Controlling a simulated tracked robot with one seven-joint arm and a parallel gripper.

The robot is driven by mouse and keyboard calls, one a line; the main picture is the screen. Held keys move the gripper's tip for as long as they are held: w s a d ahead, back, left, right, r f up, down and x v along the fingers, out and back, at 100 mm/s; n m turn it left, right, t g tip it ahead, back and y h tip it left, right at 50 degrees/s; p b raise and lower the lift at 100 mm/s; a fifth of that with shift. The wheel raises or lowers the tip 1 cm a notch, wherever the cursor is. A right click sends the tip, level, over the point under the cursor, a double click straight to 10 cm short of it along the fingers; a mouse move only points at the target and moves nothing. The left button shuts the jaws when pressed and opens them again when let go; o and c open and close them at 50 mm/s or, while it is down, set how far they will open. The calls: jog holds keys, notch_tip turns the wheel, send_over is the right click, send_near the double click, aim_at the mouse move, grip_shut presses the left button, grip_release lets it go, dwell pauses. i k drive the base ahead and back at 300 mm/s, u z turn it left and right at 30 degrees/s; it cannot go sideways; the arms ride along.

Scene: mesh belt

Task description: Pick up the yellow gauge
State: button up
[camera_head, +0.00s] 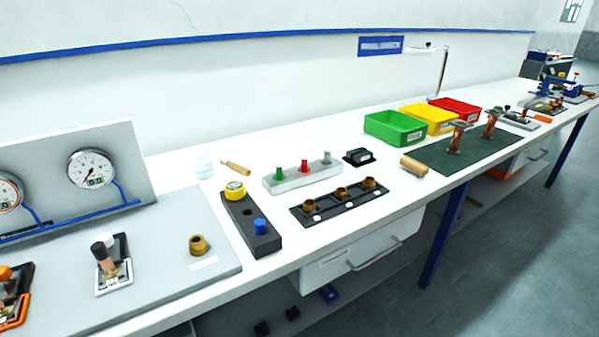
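The yellow gauge (235,190) is a short round yellow piece with a pale top. It sits upright at the far end of a dark block (245,222) on the white bench. A blue piece (260,227) stands at the near end of the same block, with an empty round hole between them. My gripper is not in view.
A grey rack (290,181) with green, red and grey pegs is to the right. A black plate (330,208) with brass fittings lies in front of it. A grey panel (190,216) with a brass fitting is to the left. Green, yellow and red bins stand farther back.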

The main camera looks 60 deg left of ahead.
aim_at(236, 190)
jog(key=z, duration=0.05)
jog(key=i, duration=1.8)
jog(key=u, duration=2.15)
jog(key=i, duration=0.15)
jog(key=u, duration=2.3)
jog(key=i, duration=0.8)
